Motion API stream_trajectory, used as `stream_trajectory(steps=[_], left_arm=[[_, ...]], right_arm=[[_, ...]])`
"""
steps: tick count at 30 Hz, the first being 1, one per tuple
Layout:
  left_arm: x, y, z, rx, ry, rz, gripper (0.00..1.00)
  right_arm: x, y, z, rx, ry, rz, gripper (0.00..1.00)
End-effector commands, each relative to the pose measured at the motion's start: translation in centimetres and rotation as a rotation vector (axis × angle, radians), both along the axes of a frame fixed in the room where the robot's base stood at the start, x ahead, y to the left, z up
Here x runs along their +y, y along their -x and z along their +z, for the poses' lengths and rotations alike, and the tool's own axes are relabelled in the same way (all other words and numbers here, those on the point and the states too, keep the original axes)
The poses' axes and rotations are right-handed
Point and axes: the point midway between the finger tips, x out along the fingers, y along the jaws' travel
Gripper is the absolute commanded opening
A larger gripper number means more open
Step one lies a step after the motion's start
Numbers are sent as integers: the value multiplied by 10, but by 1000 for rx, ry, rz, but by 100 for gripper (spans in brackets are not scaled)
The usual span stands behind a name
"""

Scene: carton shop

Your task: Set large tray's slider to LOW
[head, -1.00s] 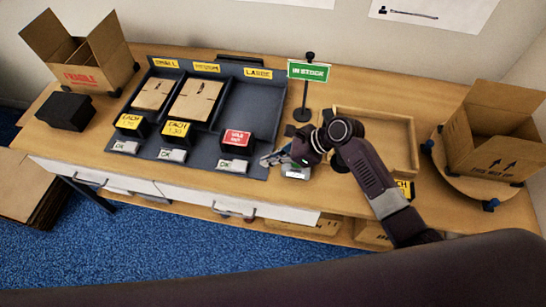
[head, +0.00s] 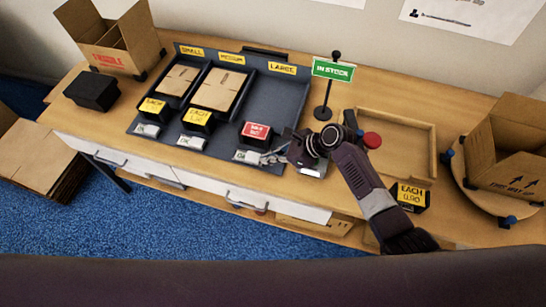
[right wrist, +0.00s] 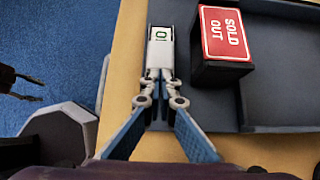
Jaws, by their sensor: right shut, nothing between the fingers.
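The large tray (head: 295,95) is the empty dark bay at the right of the display, under the yellow LARGE label. A red SOLD OUT sign block (head: 255,134) stands at its front. Before it is a small pale slider (head: 243,156) showing a green OK; it also shows in the right wrist view (right wrist: 160,40). My right gripper (head: 266,158) is shut and empty, its fingertips (right wrist: 161,76) at the slider's near end. I cannot tell if they touch. A dark pronged part at the right wrist view's left edge may be my left gripper (right wrist: 22,86).
Small and medium bays hold flat cartons, with yellow price blocks (head: 197,119) in front. A green IN STOCK sign (head: 333,69) stands behind my right arm. A shallow wooden tray (head: 400,130), a red knob (head: 371,140) and a carton on a turntable (head: 475,188) lie to the right.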

Motion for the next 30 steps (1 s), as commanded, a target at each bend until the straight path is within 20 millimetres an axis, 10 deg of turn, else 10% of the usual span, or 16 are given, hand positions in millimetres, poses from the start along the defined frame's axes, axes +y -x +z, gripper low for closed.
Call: stream_trajectory(steps=[9,30], left_arm=[[0,0,15,0,0,0,40],[1,0,42,0,-1,0,40]], right_arm=[[39,-12,2,-1,-2,2,0],[34,-11,23,0,-1,3,0]])
